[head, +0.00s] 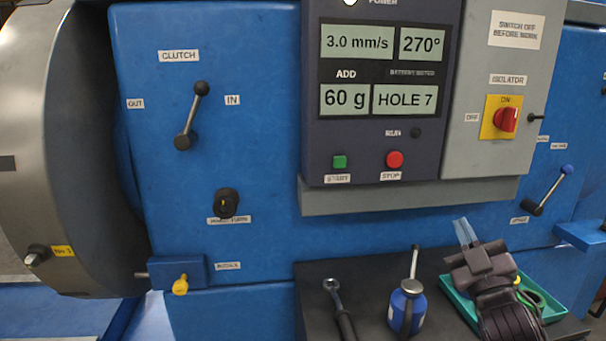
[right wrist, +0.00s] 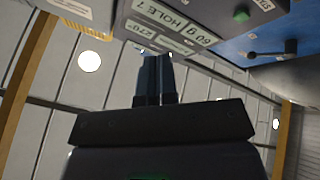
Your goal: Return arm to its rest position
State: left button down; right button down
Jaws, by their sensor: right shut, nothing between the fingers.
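My right gripper (head: 465,232) is low at the right in the head view, above a dark shelf and a green tray. Its fingers are together and empty, pointing up towards the blue machine. In the right wrist view the same shut fingers (right wrist: 155,62) stand side by side with nothing between them. They appear just below the display panel's edge in that picture; I cannot tell the gap. My left gripper is not in view.
The blue machine (head: 255,150) carries a display panel (head: 345,155), a clutch lever (head: 192,115) and a red isolator switch (head: 506,119). On the shelf (head: 320,270) are a blue oil can (head: 406,310), a wrench (head: 340,305) and the green tray (head: 460,304), close to my right arm.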

jog(key=s+f+m+g, duration=0.1)
jog(key=f+g, duration=0.1)
jog(key=f, duration=0.5)
jog(key=s+f+m+g+h, duration=0.1)
jog(key=s+f+m+g, duration=0.1)
jog(key=f, duration=0.5)
jog(key=s+f+m+g+h, duration=0.1)
jog(key=s+f+m+g, duration=0.1)
jog(key=f, duration=0.6)
jog(key=shift+s+d+g, duration=0.15)
jog(key=shift+s+g, duration=0.05)
jog(key=shift+g, duration=0.1)
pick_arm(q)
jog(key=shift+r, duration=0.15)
pick_arm(e)
jog(key=s+f+m+g+h, duration=0.1)
jog(key=s+f+m+g, duration=0.2)
jog(key=s+f, duration=1.5)
jog(key=g, duration=0.2)
jog(key=shift+s+a+f+g, duration=0.15)
jog(key=shift+s+a+g, duration=0.15)
jog(key=shift+s+a, duration=0.05)
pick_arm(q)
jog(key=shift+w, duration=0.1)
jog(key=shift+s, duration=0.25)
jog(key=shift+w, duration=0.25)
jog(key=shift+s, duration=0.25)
